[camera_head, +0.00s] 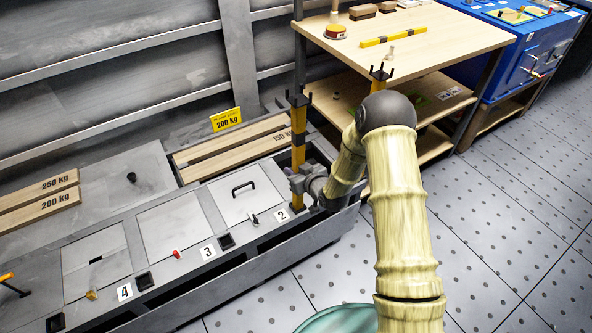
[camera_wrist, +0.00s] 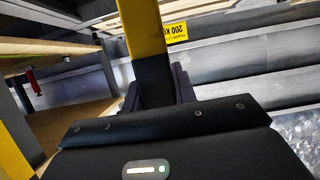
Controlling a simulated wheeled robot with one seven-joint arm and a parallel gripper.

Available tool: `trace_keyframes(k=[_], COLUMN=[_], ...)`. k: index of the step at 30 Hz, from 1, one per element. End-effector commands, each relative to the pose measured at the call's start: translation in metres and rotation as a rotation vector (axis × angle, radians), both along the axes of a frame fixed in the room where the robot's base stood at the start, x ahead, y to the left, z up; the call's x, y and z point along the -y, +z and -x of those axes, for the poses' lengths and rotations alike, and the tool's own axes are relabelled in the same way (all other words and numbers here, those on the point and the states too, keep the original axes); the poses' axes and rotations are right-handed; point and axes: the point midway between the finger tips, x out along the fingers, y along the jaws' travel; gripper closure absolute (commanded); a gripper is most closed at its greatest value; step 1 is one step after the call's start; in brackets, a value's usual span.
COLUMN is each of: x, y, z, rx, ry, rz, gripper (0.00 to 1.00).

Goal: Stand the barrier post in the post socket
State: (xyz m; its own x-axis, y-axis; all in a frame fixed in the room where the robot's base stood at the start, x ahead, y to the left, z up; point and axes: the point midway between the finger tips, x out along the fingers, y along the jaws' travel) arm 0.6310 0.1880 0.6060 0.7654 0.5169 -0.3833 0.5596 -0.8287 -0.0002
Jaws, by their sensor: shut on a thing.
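The barrier post (camera_head: 298,150) is yellow and black, with dark prongs on top. It stands roughly upright at the right end of the low grey bench. My gripper (camera_head: 303,181) is shut on its lower part from the right. In the wrist view the post (camera_wrist: 145,35) rises between my two dark fingers (camera_wrist: 158,92). The post's foot is close to the bench top; I cannot tell whether it is inside a socket.
A second yellow post with dark prongs (camera_head: 379,75) stands at the wooden workbench (camera_head: 460,40), partly behind my arm. The tiled floor at right is clear.

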Motion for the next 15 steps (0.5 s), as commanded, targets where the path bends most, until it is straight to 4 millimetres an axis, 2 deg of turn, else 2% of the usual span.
trace_keyframes(k=[15], x=[-0.0003], y=[-0.005], z=[-0.0008], rx=[0.004], ry=[0.0], rz=[-0.001], gripper=[1.0])
